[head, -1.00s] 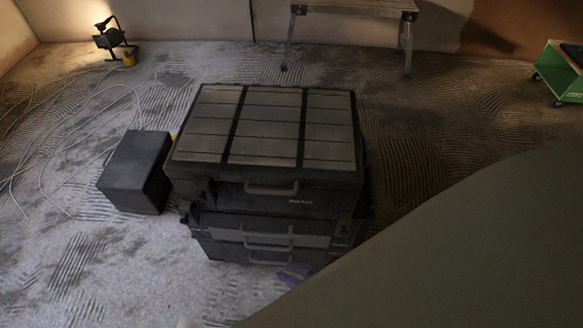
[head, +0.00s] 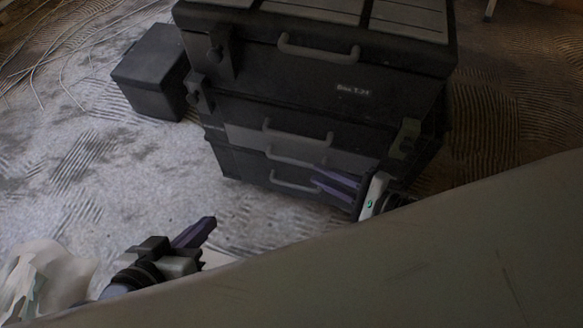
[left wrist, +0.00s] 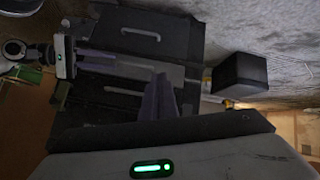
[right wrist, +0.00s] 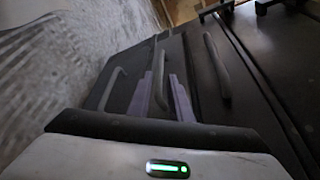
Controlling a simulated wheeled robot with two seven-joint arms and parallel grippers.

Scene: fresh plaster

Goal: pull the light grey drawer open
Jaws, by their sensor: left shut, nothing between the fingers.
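The light grey drawer (head: 246,138) is a paler band in the dark tool stack, with a grey bar handle. It looks closed, flush with the fronts around it. My right gripper (head: 338,184) is at the right side of the drawer fronts, its purple fingers apart. In the right wrist view a bar handle (right wrist: 158,72) shows between the open fingers (right wrist: 162,98); I cannot tell whether they touch it. My left gripper (head: 205,228) is shut and empty, low in front of the stack and away from it.
The top box (head: 390,95) has its own handle, and a darker drawer with a handle (head: 292,186) lies below. A black box (head: 152,75) stands left of the stack. Cables lie on the floor at upper left.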

